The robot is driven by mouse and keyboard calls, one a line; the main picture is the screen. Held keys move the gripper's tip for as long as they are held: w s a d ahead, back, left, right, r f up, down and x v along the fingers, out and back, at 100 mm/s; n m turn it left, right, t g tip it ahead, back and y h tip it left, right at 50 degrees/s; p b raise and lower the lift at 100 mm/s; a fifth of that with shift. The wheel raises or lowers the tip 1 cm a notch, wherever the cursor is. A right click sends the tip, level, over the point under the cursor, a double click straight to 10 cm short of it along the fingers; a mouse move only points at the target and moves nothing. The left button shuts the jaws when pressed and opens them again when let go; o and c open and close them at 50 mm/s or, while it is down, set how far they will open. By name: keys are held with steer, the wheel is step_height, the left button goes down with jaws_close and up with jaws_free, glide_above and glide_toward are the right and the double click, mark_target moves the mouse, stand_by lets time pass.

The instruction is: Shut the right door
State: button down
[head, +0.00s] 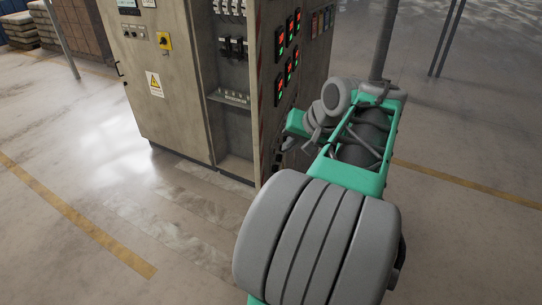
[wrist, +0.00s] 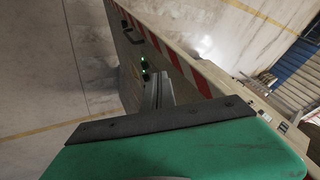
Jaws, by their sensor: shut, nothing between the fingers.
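The right door (head: 266,100) of the grey cabinet stands open in the head view, swung out toward me. Its face with red and green lights points right, and the shelves behind the opening show to its left. My gripper (wrist: 152,84) is shut and empty; its fingers point at a panel with a red-and-white striped edge in the wrist view. A green light shows just by the fingertips, and a dark handle (wrist: 130,28) is farther up. In the head view my gripper is low beside the door's lit face, mostly hidden by my arm. I cannot tell whether it touches the door.
The cabinet's left door (head: 165,85), with a yellow switch and warning sign, is shut. Open shelves (head: 232,100) hold breakers. Clear concrete floor (head: 160,225) lies in front. Stacked pallets (head: 75,30) stand far left, and thin posts rise behind.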

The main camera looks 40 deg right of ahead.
steer(key=s+d, duration=0.1)
steer(key=d, duration=0.1)
steer(key=p, duration=0.1)
glide_toward(264, 158)
steer(key=s+x, duration=0.1)
steer(key=x, duration=0.4)
steer(key=shift+w+d+m, duration=0.1)
steer(key=shift+w+m, duration=0.2)
steer(key=shift+w, duration=0.1)
